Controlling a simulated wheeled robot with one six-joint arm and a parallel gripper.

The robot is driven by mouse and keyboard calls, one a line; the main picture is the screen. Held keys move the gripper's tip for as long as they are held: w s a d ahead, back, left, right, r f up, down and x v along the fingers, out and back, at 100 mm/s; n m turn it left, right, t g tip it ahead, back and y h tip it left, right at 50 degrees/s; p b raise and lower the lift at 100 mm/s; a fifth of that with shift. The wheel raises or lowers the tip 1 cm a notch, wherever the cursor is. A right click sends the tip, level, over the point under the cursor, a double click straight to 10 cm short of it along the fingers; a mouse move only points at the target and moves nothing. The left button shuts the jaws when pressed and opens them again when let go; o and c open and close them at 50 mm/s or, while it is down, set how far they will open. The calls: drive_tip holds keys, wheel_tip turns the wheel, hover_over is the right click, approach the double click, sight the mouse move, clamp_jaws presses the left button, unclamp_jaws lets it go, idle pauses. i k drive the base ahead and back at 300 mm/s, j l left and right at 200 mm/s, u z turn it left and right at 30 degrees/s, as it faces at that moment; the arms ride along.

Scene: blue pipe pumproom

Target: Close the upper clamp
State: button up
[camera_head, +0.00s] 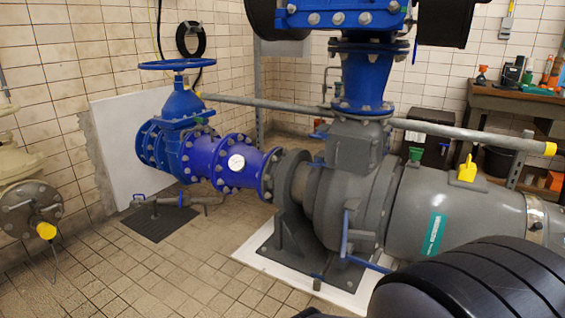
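No part that I can surely name as the upper clamp stands out in the head view. A grey pump (345,190) stands in the middle, joined to blue pipework. On its front, a blue upright handle (345,234) sits above a blue slanted bar (368,263). Small blue levers (318,135) show at the pump's upper left side. I cannot tell whether any of these is a clamp, or open or closed. My gripper is not in view.
A black ribbed rounded body (475,285) fills the lower right corner. A grey rail (420,125) with a yellow end crosses behind the pump. A blue handwheel valve (180,100) stands at left. Tiled floor (130,280) is clear at the front left. A workbench (510,100) stands at back right.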

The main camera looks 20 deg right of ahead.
sight(351, 233)
drive_tip(key=i+l, duration=0.2)
drive_tip(key=i, duration=0.25)
drive_tip(key=i+l, duration=0.2)
drive_tip(key=i, duration=0.25)
